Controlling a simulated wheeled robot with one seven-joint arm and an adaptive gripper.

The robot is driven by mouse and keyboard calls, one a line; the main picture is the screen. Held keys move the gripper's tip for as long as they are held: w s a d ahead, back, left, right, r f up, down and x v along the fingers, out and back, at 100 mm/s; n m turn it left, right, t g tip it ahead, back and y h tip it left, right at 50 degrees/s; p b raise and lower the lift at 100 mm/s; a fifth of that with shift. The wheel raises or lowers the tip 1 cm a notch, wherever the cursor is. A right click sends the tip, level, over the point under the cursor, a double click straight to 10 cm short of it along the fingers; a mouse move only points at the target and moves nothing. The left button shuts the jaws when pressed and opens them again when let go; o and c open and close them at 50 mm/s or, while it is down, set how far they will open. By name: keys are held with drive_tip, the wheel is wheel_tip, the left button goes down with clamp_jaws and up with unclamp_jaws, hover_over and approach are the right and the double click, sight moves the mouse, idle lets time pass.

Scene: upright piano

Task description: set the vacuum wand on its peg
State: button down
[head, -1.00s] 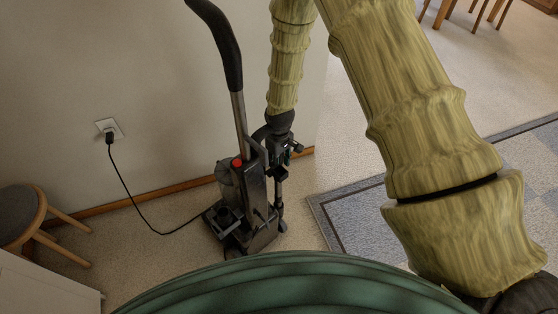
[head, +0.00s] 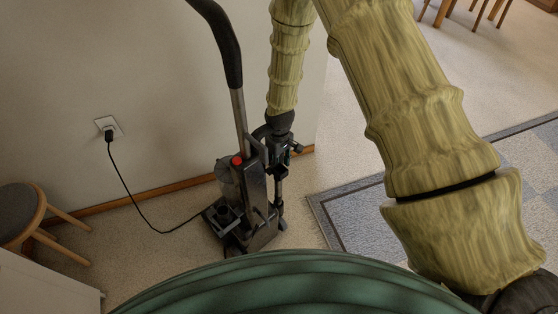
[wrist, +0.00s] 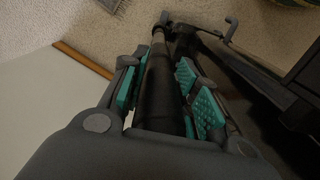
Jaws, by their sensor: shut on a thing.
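The vacuum wand (wrist: 160,85) is a dark tube running lengthwise between the teal finger pads of my gripper (wrist: 163,88) in the wrist view. My gripper is shut on it. In the head view my gripper (head: 279,152) is close beside the right side of the upright vacuum (head: 258,205), and the lower part of the wand (head: 279,190) hangs about upright along the body. A small dark hook-like part (wrist: 232,28) stands out near the vacuum in the wrist view; I cannot tell whether it is the peg. Contact between wand and vacuum is unclear.
The vacuum's tall handle (head: 226,55) rises left of my arm. Its black cord (head: 130,190) runs to a wall outlet (head: 108,127). A stool (head: 20,212) stands at left. A grey rug (head: 350,215) lies on open floor to the right. The wall is close behind.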

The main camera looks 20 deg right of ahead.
drive_tip(key=shift+f, duration=0.15)
drive_tip(key=c, duration=1)
unclamp_jaws()
wheel_tip(320, 180, up, 12)
idle(0.4)
